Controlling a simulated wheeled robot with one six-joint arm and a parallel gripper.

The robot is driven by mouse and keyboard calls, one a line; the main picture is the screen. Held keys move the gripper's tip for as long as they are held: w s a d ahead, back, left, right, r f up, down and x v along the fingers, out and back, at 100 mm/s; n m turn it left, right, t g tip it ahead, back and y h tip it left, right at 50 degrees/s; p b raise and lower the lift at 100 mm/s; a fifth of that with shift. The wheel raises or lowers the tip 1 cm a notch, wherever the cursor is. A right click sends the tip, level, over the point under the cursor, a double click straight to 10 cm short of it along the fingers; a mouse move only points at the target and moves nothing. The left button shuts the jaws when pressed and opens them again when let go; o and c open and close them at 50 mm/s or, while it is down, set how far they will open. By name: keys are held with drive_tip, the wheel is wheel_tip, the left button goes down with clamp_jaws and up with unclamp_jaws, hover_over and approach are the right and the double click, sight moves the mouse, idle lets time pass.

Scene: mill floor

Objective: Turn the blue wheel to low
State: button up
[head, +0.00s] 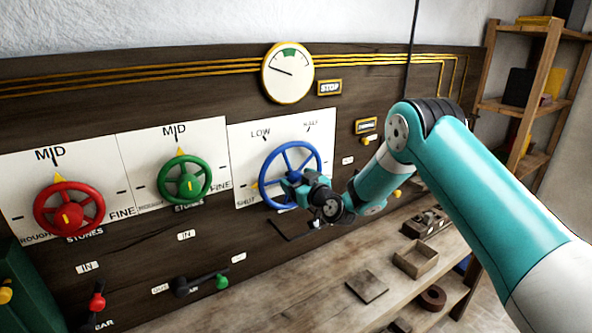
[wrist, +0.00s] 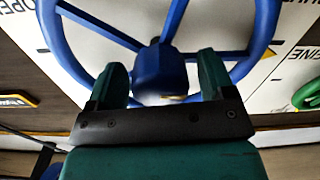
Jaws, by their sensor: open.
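The blue wheel (head: 291,144) is mounted on a white plate (head: 243,135) lettered SHUT, LOW and HALF. A small yellow tip shows at the wheel's left rim, near SHUT. LOW is at its upper left. My gripper (head: 293,181) is in front of the wheel's hub and lower part, and hides some of both. In the wrist view the open fingers of my gripper (wrist: 164,82) stand on either side of the blue wheel's hub (wrist: 160,65). I cannot tell whether they touch it.
A green wheel (head: 185,176) and a red wheel (head: 69,209) are to the left, both with pointers at MID. A dial gauge (head: 288,73) is above. A wooden bench (head: 330,262) with a small box (head: 415,260) runs below the panel. Shelves (head: 535,105) stand at the right.

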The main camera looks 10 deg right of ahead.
drive_tip(key=shift+w+a, duration=0.15)
drive_tip(key=shift+w, duration=0.3)
drive_tip(key=c, duration=0.9)
